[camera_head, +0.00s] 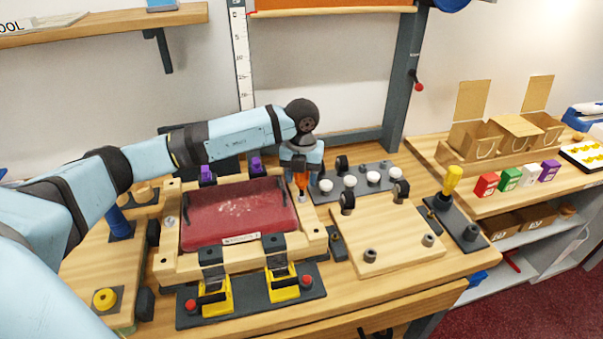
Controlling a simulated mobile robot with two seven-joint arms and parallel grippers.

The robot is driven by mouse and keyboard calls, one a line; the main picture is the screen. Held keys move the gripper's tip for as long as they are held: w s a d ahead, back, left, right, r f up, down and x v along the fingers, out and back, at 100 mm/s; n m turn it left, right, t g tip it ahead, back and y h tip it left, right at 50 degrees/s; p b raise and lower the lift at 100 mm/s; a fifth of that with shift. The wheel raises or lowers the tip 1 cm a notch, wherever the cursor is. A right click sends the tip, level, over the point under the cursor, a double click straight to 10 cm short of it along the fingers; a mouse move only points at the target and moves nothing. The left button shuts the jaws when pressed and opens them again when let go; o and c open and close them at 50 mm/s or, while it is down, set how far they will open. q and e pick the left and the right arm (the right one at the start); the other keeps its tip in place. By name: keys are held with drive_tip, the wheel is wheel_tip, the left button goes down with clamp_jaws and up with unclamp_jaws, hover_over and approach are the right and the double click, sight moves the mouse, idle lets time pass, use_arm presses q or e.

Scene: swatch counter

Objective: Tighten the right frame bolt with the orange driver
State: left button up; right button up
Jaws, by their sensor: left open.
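My left gripper (300,167) points down at the right side of the wooden frame (313,232). The orange driver (301,181) stands upright directly below it, its upper end between or just under the open fingers; I cannot tell whether they touch it. The driver's tip is at the right frame bolt (302,196), a small light metal piece, and contact is unclear. Another bolt (170,222) shows on the frame's left side. A dark red panel (238,213) lies inside the frame. My right gripper is not in view.
Yellow-black clamps (284,284) line the frame's front and purple clamps (256,166) its back. To the right are a rack with white knobs (350,181), a wooden board with posts (385,238) and a yellow-handled tool (453,180) in a dark stand.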

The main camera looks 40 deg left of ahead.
use_arm(q)
drive_tip(key=n+p, duration=0.2)
drive_tip(key=n, duration=0.4)
drive_tip(key=shift+r+n, duration=0.15)
drive_tip(key=shift+n, duration=0.15)
drive_tip(key=shift+n+p, duration=0.55)
drive_tip(key=shift+n, duration=0.65)
drive_tip(key=shift+f, duration=0.2)
